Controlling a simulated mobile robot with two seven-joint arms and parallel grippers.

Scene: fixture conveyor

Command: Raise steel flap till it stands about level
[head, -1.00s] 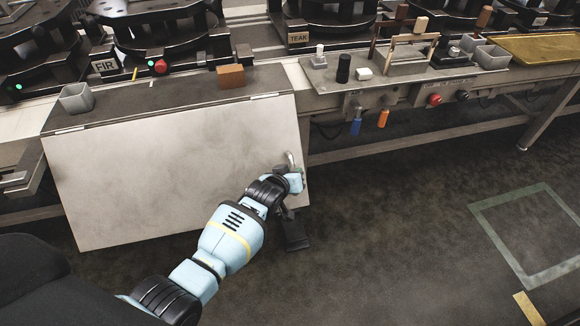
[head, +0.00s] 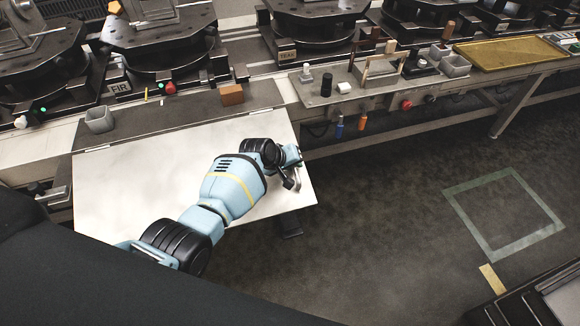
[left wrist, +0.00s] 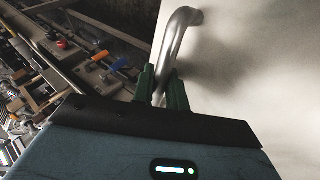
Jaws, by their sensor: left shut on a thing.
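The steel flap (head: 130,185) is a pale, smooth panel hinged along the bench's front edge, left of centre in the head view. It slopes outward and down from its hinges, raised well off hanging. Its curved metal handle (left wrist: 178,45) shows in the left wrist view, with the flap's face (left wrist: 245,60) behind it. My left gripper (left wrist: 163,88) has its two green fingers closed around the handle's bar. In the head view my left gripper (head: 290,175) is at the flap's right end and its arm covers part of the panel. My right gripper is not in view.
A grey cup (head: 100,120) and a brown block (head: 231,95) stand on the bench strip behind the hinges. A small panel (head: 350,85) with several items lies to the right. Blue and orange handles hang below it. The floor at right is clear, with a taped square (head: 505,250).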

